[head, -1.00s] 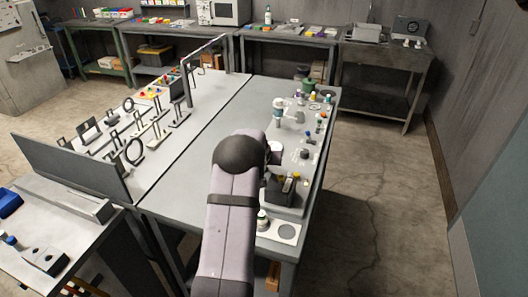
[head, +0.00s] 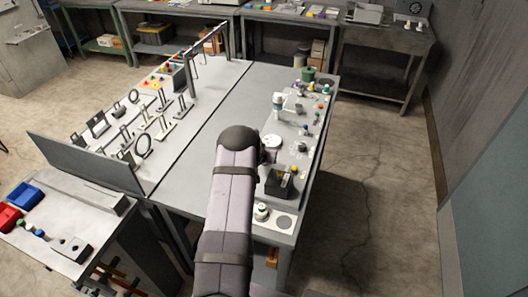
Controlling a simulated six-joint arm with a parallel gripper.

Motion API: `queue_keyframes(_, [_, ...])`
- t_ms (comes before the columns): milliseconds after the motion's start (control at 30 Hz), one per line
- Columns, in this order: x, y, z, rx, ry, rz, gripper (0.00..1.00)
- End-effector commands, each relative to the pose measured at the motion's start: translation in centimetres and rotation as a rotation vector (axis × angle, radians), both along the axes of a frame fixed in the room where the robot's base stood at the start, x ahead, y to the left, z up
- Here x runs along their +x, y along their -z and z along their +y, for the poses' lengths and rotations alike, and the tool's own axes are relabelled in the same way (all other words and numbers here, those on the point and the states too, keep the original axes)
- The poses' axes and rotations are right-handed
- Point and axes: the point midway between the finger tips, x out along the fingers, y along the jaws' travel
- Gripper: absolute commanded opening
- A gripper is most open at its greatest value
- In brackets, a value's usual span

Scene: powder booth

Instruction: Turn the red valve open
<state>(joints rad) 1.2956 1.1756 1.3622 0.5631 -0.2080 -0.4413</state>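I cannot pick out a red valve for certain in the head view. Small coloured parts, one of them orange-red (head: 318,105), stand along the right strip of the grey central table (head: 222,108), too small to identify. My arm reaches up the middle of the picture over this table, with its dark rounded joint beside the strip. My gripper cannot be made out; the far end of the arm is hidden behind that joint.
A black box (head: 279,184) and a small white-and-green bottle (head: 262,211) stand at the strip's near end. Upright ring stands (head: 143,147) fill the left tabletop. A red bin (head: 9,218) and a blue bin (head: 24,195) lie at front left. The floor at right is clear.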

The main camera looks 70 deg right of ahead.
Motion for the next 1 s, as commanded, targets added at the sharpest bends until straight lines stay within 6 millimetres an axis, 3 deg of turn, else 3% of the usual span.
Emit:
queue_keyframes(367, [0.13,-0.28,-0.14,-0.006,-0.001,0.001,0.00])
queue_keyframes(400, [0.13,-0.27,-0.13,-0.006,-0.001,0.001,0.12])
queue_keyframes(467, [0.10,-0.24,-0.12,-0.005,-0.001,0.000,0.26])
queue_keyframes(500, [0.09,-0.21,-0.09,-0.004,-0.001,0.000,0.28])
queue_keyframes(1000, [-0.06,-0.47,0.49,0.000,0.001,0.001,0.28])
